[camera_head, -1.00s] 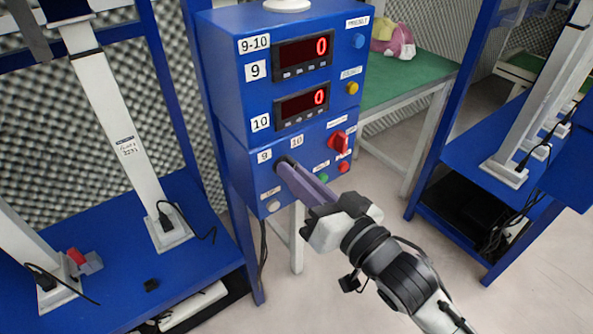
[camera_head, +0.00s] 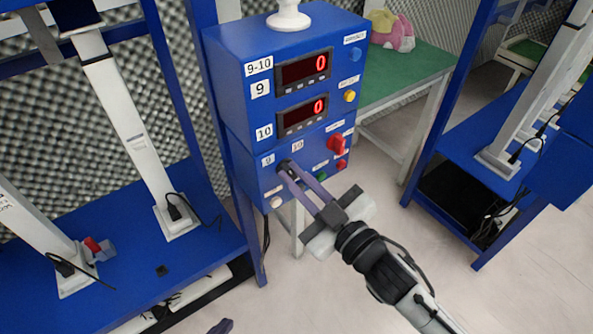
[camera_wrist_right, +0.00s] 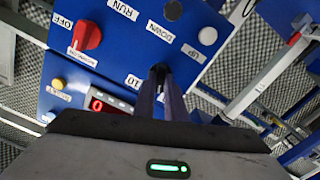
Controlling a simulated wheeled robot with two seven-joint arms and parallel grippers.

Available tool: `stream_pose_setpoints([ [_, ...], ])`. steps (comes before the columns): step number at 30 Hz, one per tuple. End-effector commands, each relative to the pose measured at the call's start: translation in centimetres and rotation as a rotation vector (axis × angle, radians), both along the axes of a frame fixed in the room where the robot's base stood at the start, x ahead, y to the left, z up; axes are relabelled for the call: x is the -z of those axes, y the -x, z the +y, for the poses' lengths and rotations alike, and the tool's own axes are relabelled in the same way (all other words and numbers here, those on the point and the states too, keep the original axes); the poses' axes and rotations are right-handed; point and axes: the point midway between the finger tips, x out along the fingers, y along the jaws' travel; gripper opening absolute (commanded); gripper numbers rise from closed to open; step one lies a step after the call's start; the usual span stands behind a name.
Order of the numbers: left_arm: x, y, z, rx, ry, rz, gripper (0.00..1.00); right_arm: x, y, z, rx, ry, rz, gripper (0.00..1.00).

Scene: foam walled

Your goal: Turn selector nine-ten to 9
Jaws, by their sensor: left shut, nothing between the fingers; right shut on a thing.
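The blue control box (camera_head: 230,115) stands upright with labels 9-10, 9 and 10. The small black selector (camera_head: 284,165) sits on its lower front between the 9 label (camera_head: 268,160) and the 10 label (camera_head: 297,146). My right gripper (camera_head: 290,172) is shut on the selector, reaching from the lower right. In the right wrist view the fingers meet the dark selector (camera_wrist_right: 158,72), mostly hidden between them. I cannot tell which way it points. My left gripper (camera_head: 222,326) shows only as a dark purple tip at the bottom edge, shut and empty, away from the box.
Two red displays (camera_head: 303,70) both read 0. A red knob (camera_head: 336,145), red button (camera_head: 342,164) and green button (camera_head: 321,177) sit close to my right fingers. Blue racks stand left (camera_head: 120,285) and right (camera_head: 465,150). A green table (camera_head: 410,70) is behind.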

Motion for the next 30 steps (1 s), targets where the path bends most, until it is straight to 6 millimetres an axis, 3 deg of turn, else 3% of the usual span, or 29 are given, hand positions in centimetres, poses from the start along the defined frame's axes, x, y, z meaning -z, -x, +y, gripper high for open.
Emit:
stream_pose_setpoints([
  [9, -0.51, 0.14, 0.50, -0.004, -0.005, -0.002, 0.00, -0.10, 0.04, 0.07, -0.001, 0.097, -0.073, 0.00],
  [25, -0.28, 0.32, 0.53, -0.004, -0.007, 0.005, 0.00, -0.05, 0.04, 0.07, -0.001, 0.119, -0.090, 0.00],
  [27, -0.29, 0.33, 0.51, -0.002, -0.007, 0.006, 0.00, -0.05, 0.04, 0.07, -0.001, 0.119, -0.090, 0.19],
  [29, -0.29, 0.34, 0.48, -0.002, -0.006, 0.006, 0.00, -0.05, 0.04, 0.07, -0.001, 0.119, -0.088, 0.29],
  [30, -0.29, 0.34, 0.45, -0.002, -0.006, 0.006, 0.00, -0.05, 0.03, 0.07, -0.001, 0.119, -0.088, 0.30],
])
